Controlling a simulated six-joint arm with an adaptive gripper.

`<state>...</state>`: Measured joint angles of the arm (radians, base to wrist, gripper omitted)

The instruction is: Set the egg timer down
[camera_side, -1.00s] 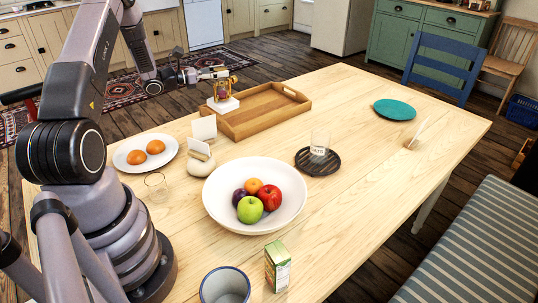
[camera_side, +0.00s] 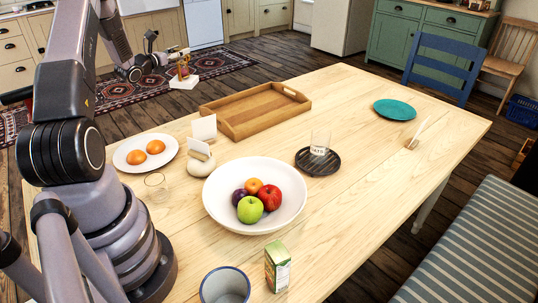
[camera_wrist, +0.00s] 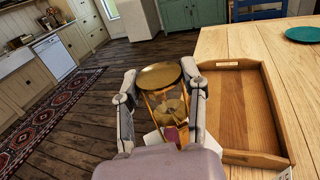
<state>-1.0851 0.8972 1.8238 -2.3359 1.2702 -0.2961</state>
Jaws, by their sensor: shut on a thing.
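The egg timer (camera_side: 183,70) looks like a brass-framed sandglass with a round gold end, and a white flat piece shows beneath it. My gripper (camera_side: 178,56) is shut on it and holds it up in the air, beyond the far left of the table in the side view. In the wrist view the egg timer (camera_wrist: 160,76) sits between the two fingers of my gripper (camera_wrist: 161,88). A reddish piece shows low between the fingers; I cannot tell what it is. The wooden tray (camera_wrist: 243,105) lies to its right and looks empty.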

